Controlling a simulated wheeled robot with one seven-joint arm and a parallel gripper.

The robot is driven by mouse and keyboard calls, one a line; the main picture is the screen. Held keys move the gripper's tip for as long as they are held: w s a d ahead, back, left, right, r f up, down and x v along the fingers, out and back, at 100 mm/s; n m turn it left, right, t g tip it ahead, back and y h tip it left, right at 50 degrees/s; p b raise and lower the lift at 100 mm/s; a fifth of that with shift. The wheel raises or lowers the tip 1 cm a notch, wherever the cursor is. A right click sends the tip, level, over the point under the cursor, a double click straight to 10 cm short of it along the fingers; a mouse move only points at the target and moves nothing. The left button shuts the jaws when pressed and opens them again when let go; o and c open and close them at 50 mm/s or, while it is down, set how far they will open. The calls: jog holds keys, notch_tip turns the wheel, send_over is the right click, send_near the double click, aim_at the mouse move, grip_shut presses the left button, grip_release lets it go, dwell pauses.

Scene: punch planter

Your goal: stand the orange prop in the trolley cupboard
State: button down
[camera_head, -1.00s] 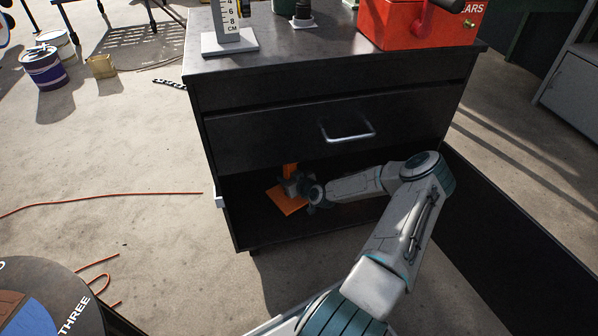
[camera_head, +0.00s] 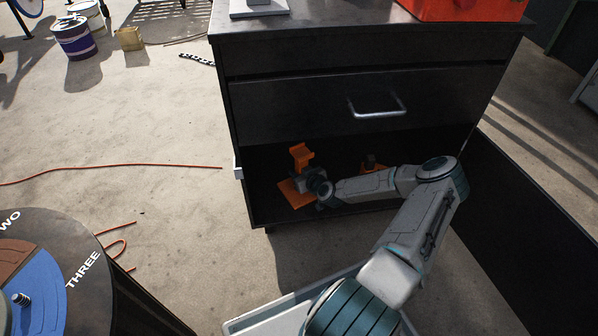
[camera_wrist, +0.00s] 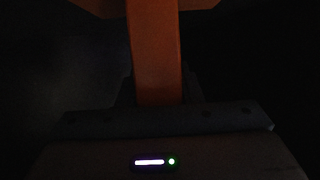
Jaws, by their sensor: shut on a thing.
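The orange prop (camera_head: 302,152) is upright inside the open lower cupboard of the black trolley (camera_head: 290,110), near its left front. Its flat base is low over or on the cupboard floor; I cannot tell if it touches. My gripper (camera_head: 310,182) is inside the cupboard, shut on the prop's post. In the wrist view the orange post (camera_wrist: 155,55) runs up between the fingers, and the surroundings are very dark. The cupboard door (camera_head: 530,225) stands open to the right.
A second small orange item (camera_head: 373,166) is deeper in the cupboard, partly behind my arm. A closed drawer with a metal handle (camera_head: 377,106) is above the opening. A round dark table (camera_head: 75,270) stands at the lower left. A red cable (camera_head: 110,168) lies on the floor.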

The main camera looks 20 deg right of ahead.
jog(key=shift+r, duration=0.15)
jog(key=c, duration=1.4)
grip_release()
jog(key=shift+f, duration=0.25)
jog(key=o, duration=0.4)
